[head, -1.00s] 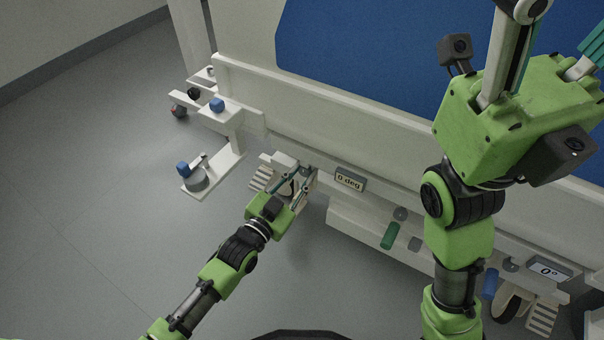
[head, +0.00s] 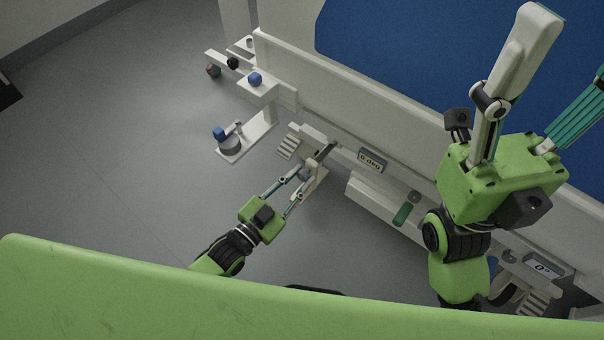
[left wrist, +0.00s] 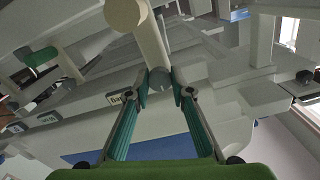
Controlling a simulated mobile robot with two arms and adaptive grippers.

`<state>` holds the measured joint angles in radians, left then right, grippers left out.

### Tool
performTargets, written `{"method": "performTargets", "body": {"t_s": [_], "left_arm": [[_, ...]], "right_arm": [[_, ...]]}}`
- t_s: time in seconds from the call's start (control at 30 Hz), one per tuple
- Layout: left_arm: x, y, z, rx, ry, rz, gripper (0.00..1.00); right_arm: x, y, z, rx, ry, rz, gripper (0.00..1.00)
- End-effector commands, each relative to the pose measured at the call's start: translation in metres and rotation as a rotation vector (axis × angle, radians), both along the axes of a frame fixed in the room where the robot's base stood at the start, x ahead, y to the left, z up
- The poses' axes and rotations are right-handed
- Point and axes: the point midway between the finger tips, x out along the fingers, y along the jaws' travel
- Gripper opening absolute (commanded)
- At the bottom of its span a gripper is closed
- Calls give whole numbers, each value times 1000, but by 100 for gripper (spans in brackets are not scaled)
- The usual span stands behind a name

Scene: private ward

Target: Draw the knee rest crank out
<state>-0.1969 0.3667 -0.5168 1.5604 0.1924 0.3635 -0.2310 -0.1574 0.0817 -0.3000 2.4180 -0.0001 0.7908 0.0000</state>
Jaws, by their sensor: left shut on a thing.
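The knee rest crank, with a pale arm (head: 314,172) and a dark shaft (head: 326,151), stands out from the bed's side near the "0 deg" display (head: 371,160). My left gripper (head: 303,177) is shut on the crank's grey grip, which its fingers partly hide. In the left wrist view the fingertips (left wrist: 161,82) close around the grey end of a pale round bar (left wrist: 150,42). The dark shaft shows between the crank and the bed. My right gripper (head: 565,62) is raised over the blue mattress, fingers wide apart and empty.
A green crank handle (head: 403,214) sits further right along the bed's side. A second display (head: 541,266) is at lower right. A white bracket with blue knobs (head: 257,85) juts out at the bed's left end. The grey floor (head: 130,150) at left is clear.

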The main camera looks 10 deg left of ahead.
Motion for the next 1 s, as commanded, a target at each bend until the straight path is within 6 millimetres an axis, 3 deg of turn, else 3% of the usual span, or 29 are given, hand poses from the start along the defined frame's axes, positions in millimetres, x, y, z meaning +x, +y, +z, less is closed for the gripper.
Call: {"method": "performTargets", "body": {"t_s": [0.07,0.1,0.13,0.57,1.0], "left_arm": [[-4,0,-3,2,5,-3,0],[-4,0,-3,2,5,-3,32],[-4,0,-3,2,4,-3,38],[-7,3,-2,2,4,-1,38],[-81,46,-3,3,7,-1,38]], "right_arm": [[0,0,0,0,0,0,61],[0,0,0,0,0,0,61],[0,0,0,0,0,0,61],[0,0,1,0,0,0,61],[0,0,1,0,-1,0,61]]}}
